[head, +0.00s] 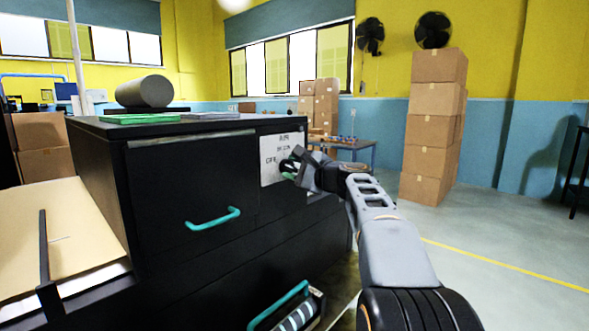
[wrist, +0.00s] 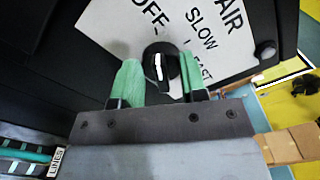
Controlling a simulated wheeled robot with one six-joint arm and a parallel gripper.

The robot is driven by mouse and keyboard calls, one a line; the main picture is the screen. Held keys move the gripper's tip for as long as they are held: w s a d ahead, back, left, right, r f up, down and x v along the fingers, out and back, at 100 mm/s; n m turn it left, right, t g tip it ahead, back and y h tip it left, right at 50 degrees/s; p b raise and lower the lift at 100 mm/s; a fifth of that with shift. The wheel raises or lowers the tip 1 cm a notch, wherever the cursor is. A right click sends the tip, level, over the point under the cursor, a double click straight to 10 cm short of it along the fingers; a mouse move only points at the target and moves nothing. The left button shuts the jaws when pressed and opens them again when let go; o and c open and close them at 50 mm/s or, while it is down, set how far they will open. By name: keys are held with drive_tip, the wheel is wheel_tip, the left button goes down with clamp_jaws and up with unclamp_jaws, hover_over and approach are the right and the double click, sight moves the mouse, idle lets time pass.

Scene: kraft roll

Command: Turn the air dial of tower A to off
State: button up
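The air dial (wrist: 161,68) is a round black knob with a white mark, seen in the wrist view. It sits on a white label plate (wrist: 112,22) reading AIR, OFF, SLOW and FAST. The mark runs nearly up and down in the picture, its upper end roughly toward the OFF dash. My gripper (wrist: 161,82) has its green fingers on either side of the dial, spread apart; whether they touch it is unclear. In the head view my gripper (head: 291,166) is at the plate (head: 270,172) on the black cabinet (head: 190,175). No tower letter is readable.
A green handle (head: 213,219) sticks out of the cabinet front, and another (head: 278,305) is low down. A grey roll (head: 144,91) lies on top. Stacked cardboard boxes (head: 432,125) stand at the right back. The floor right of the cabinet is open.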

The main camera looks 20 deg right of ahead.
drive_tip(key=v, duration=1.3)
drive_tip(key=shift+s, duration=0.4)
drive_tip(key=shift+r, duration=0.1)
drive_tip(key=s+a+f+n+g+h+p, duration=0.1)
drive_tip(key=s+a+f+n+g+p, duration=0.2)
drive_tip(key=a+p, duration=0.35)
drive_tip(key=s+a+f+n+g+h+p, duration=0.1)
drive_tip(key=a+f+n+g+p, duration=0.2)
drive_tip(key=a+n+g+p, duration=0.35)
drive_tip(key=s+a+f+n+g+h+p, duration=0.1)
drive_tip(key=s+a+f+n+h+p, duration=0.1)
drive_tip(key=s+f+n+p, duration=0.1)
drive_tip(key=s+a+f+n+g+h+p, duration=0.2)
drive_tip(key=s+n, duration=0.4)
drive_tip(key=s, duration=0.3)
drive_tip(key=h+p, duration=0.1)
drive_tip(key=p, duration=0.1)
drive_tip(key=shift+s+f+n+h+p, duration=0.2)
drive_tip(key=shift+f+n+h+p, duration=0.1)
drive_tip(key=shift+f+n+p, duration=0.1)
drive_tip(key=shift+a+r, duration=0.1)
drive_tip(key=shift+a, duration=0.05)
